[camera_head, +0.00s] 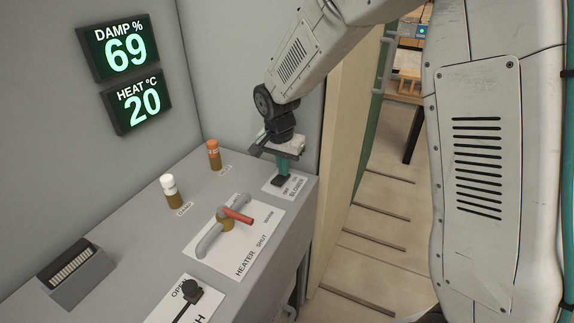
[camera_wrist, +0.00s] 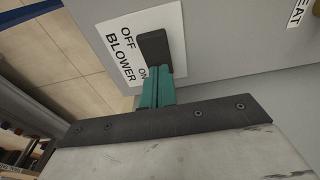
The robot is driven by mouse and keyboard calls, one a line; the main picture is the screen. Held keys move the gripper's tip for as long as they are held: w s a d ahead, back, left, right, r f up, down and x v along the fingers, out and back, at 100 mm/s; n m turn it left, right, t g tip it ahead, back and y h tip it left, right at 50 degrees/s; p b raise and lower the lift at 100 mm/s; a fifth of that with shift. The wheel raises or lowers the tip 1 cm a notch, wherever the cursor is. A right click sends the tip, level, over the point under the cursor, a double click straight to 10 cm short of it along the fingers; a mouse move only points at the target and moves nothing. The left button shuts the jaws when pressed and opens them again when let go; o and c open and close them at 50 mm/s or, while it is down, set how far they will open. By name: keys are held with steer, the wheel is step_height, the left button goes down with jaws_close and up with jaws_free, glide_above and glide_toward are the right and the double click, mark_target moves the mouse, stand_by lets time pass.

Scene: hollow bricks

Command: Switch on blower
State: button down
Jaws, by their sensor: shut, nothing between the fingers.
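The blower switch (camera_wrist: 153,52) is a black block on a white plate (camera_wrist: 112,58) marked OFF, ON and BLOWER. In the head view, the switch (camera_head: 280,181) sits at the right end of the grey console. My gripper (camera_head: 282,172) has teal fingers, shut with nothing between them, pointing down at the switch. In the wrist view, the fingertips (camera_wrist: 157,84) are right at the switch's end beside the ON label. I cannot tell whether they touch it. I cannot tell clearly whether the switch is set to OFF or ON.
Wall displays read damp 69 (camera_head: 125,49) and heat 20 (camera_head: 137,102). Floor shows right of the console.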

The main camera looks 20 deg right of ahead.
steer(key=shift+s, duration=0.15)
steer(key=shift+s+a+r, duration=0.2)
steer(key=shift+s+a, duration=0.25)
step_height(320, 180, up, 14)
steer(key=w+d, duration=0.1)
steer(key=shift+w+d, duration=0.35)
steer(key=shift+w, duration=0.05)
steer(key=shift+f, duration=0.1)
